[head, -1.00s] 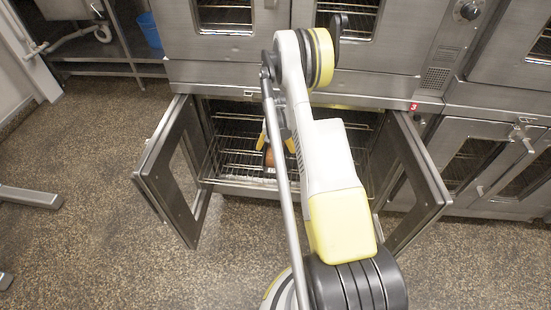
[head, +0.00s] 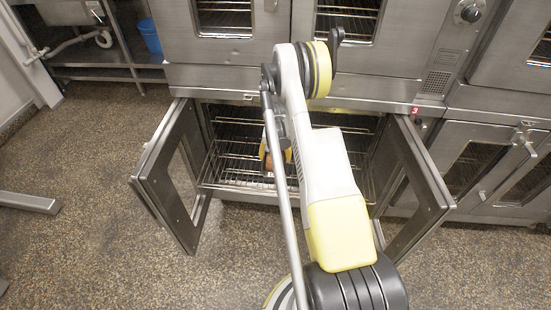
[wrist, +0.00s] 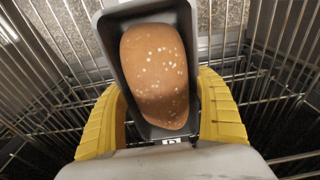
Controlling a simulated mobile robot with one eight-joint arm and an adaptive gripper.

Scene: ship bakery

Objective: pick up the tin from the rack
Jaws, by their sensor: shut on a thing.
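The tin (wrist: 152,11) is a dark grey, oblong loaf tin, holding a brown loaf (wrist: 155,75) with pale specks on its crust. In the wrist view my gripper (wrist: 163,82) has one yellow finger against each long side of the tin, and it is shut on it. In the head view my gripper (head: 276,154) is at the open oven, over the wire rack (head: 235,165). There my arm hides much of the gripper and the tin; a bit of brown loaf shows. I cannot tell whether the tin is clear of the rack.
The two oven doors stand open, left (head: 165,175) and right (head: 412,185), flanking the opening. Wire bars (wrist: 40,75) lie close around the tin in the wrist view. Other closed ovens stand above and to the right. A blue bucket (head: 150,37) is at the back left. The speckled floor (head: 110,255) in front is clear.

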